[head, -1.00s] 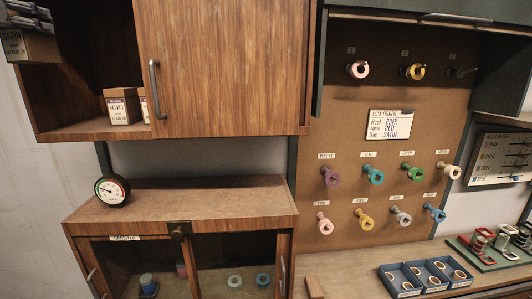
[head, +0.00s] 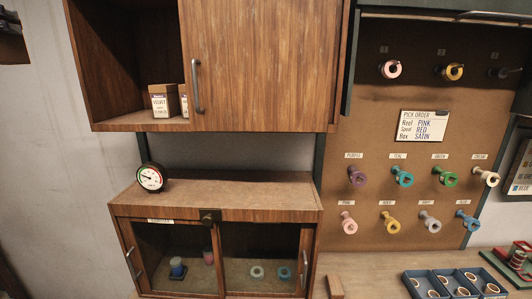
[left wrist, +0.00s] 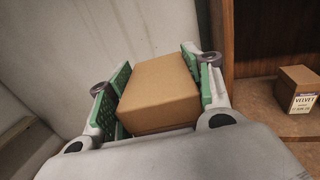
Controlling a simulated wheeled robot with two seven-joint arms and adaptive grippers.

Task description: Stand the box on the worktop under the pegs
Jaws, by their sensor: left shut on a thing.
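In the left wrist view my left gripper (left wrist: 158,85) is shut on a plain brown cardboard box (left wrist: 160,90), with a green-padded finger on each side. The face of the box towards this camera carries no visible label. In the head view only a dark piece of the gripper or box shows at the top left edge, too cut off to tell. The pegs, such as the purple one (head: 356,175), stick out of the brown pegboard (head: 420,215) at the right. The wooden worktop (head: 375,284) runs below them. My right gripper is not in view.
A VELVET box (head: 163,101) stands in the open shelf of the wall cupboard (head: 262,65). A dial gauge (head: 151,177) sits on the lower cabinet (head: 235,190). A blue tray (head: 413,284) and a small wooden block (head: 335,286) occupy the worktop.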

